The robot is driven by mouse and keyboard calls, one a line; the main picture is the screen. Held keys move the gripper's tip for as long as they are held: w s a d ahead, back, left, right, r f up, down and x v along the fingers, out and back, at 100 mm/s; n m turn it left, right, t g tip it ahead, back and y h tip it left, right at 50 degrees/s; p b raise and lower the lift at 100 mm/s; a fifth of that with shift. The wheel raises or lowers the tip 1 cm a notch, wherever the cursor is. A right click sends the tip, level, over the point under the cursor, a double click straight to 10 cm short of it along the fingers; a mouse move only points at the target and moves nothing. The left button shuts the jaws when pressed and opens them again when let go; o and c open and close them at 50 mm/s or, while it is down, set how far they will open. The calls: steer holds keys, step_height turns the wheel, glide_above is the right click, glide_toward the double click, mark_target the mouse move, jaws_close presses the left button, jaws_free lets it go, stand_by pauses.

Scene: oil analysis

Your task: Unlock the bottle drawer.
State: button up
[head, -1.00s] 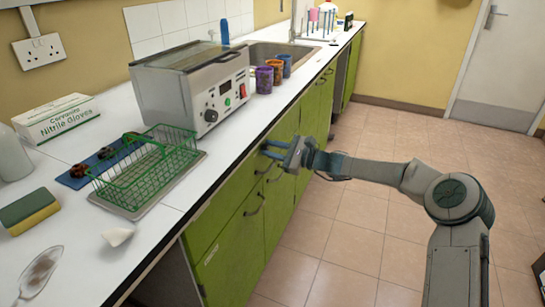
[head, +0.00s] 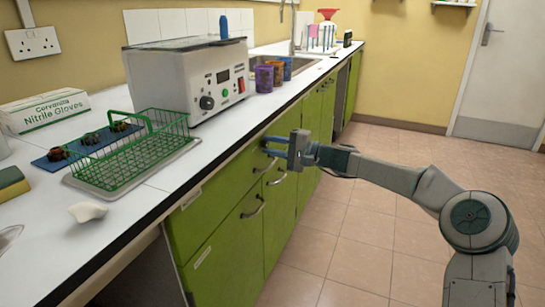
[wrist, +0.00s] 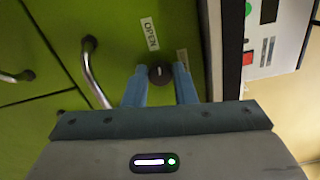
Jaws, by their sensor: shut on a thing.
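The green drawer front (head: 226,182) is under the white counter in the head view, and it also fills the left of the wrist view (wrist: 115,25). A small dark round lock knob (wrist: 160,73) with a pale mark sits on it, near a white "OPEN" label (wrist: 150,33). My gripper (wrist: 160,84) has its two blue fingers on either side of the knob and is shut on it. In the head view my gripper (head: 267,146) reaches the drawer front from the right, and the knob is hidden there. A curved metal handle (wrist: 91,70) is beside the left finger.
A white machine (head: 190,78) with a dial, a green wire basket (head: 125,160) and several coloured cups (head: 270,75) stand on the counter (head: 170,180) above. More green doors with handles (head: 252,208) are close below. The tiled floor (head: 340,235) is clear.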

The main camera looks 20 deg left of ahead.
steer(key=shift+f+n+b, duration=0.1)
steer(key=shift+n+b, duration=0.8)
steer(key=o, duration=1)
steer(key=shift+d, duration=0.1)
steer(key=s+d+p, duration=0.1)
steer(key=d+p, duration=0.2)
steer(key=d, duration=1)
steer(key=shift+d, duration=0.3)
steer(key=shift+s, duration=0.1)
